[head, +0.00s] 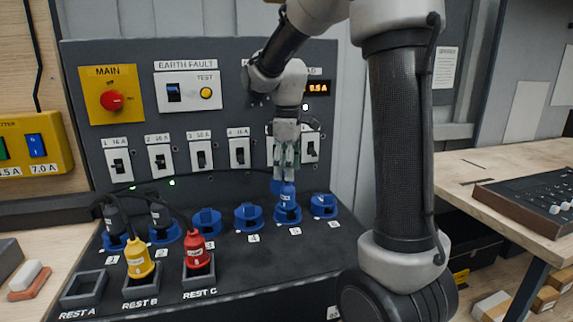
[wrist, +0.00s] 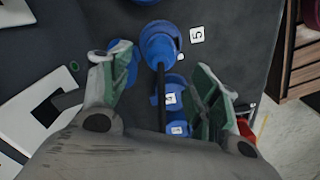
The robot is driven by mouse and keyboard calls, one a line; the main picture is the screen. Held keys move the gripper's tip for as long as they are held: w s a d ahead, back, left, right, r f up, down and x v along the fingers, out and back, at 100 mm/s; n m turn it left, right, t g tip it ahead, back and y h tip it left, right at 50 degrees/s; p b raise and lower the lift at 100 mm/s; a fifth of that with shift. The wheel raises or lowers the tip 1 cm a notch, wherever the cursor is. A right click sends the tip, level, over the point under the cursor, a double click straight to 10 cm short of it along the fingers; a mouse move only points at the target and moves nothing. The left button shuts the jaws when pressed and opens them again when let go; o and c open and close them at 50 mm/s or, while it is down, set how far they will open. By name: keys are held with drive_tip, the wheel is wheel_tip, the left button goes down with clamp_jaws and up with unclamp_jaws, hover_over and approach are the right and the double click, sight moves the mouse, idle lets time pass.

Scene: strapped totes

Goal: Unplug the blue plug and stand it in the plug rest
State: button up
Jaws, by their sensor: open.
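The blue plug (head: 288,196) stands in the blue socket numbered 5 (head: 287,215) on the sloped front of the panel. In the wrist view the plug (wrist: 160,46) shows with its dark cable running back toward my palm. My gripper (head: 286,163) is just above the plug, fingers pointing down. It is open, and in the wrist view its green-padded fingers (wrist: 163,75) stand on either side of the cable, with the plug body near the fingertips. Whether a finger touches the plug cannot be told. Rest A (head: 84,287) is an empty square holder at the front left.
Rest B (head: 142,300) holds a yellow plug (head: 138,258) and rest C (head: 199,282) a red plug (head: 195,250). Two dark plugs stand in sockets 1 and 2, their cables looping nearby. Sockets 3, 4 and 6 hold no plug. The switch panel (head: 215,75) rises behind.

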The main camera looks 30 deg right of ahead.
sight(288, 183)
wheel_tip(288, 183, down, 7)
idle(0.3)
drive_tip(key=c, duration=1.2)
drive_tip(key=n, duration=0.3)
drive_tip(key=shift+n, duration=0.7)
drive_tip(key=shift+s+n, duration=0.1)
drive_tip(key=shift+n, duration=0.7)
